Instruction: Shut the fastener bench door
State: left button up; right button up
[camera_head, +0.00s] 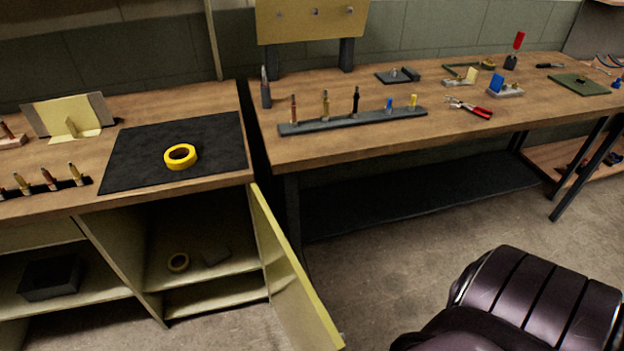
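The fastener bench (150,204) stands at the left with a wooden top. Its yellow-green door (290,270) stands wide open, hinged at the right side of the cupboard opening and swung out toward me and to the right. A small knob shows near its free edge at the bottom. Neither of my grippers is in view, so nothing is seen touching the door.
A black mat (125,165) with a yellow tape roll (180,157) lies on the bench top. A second bench (330,145) with tools and a low dark shelf (420,185) stands to the right. Concrete floor (400,260) is clear between the door and that bench.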

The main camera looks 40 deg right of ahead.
aim_at(306, 322)
jog(key=k+l, duration=0.1)
jog(key=l, duration=0.35)
jog(key=k+l+u, duration=0.1)
jog(key=l, duration=0.3)
jog(key=k+l, duration=0.2)
jog(key=l, duration=0.2)
jog(key=k+l+u, duration=0.1)
jog(key=l, duration=0.35)
